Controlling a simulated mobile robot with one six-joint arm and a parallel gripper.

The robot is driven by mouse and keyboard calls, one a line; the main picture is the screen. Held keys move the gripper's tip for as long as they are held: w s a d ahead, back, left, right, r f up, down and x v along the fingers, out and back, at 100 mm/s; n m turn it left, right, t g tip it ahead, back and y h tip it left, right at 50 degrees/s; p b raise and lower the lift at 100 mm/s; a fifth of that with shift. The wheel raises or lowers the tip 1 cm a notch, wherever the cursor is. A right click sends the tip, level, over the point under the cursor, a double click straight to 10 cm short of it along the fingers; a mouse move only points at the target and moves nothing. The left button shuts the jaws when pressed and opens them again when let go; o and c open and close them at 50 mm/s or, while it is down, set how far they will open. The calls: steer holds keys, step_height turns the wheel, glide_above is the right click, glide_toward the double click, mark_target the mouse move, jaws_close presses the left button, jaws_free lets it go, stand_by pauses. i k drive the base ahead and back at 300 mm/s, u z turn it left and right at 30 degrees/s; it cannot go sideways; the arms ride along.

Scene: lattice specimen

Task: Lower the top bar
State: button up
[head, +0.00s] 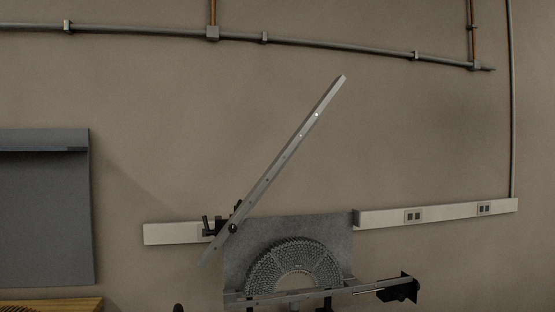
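The top bar (290,148) is a long, thin, grey metal bar with small holes along it. It is raised and tilted, running from lower left up to its free end at upper right against the wall. A dark clamp-like fitting with a knob (233,228) sits near its lower end. Below it, an arched grey lattice specimen (293,264) stands in front of a grey plate (239,252). A lower metal bar (275,298) crosses the foot of the arch, with a black bracket (401,288) at its right end. I cannot make out my gripper in this view.
A white outlet strip (440,213) runs along the wall behind. Pipes (330,43) cross the wall above the bar's free end. A dark grey panel (45,215) stands at left, above a yellowish slatted surface (50,305). Space right of the raised bar looks clear.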

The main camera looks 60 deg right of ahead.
mark_target(245, 207)
steer(key=u, duration=0.05)
steer(key=i, duration=1.15)
steer(key=z, duration=0.2)
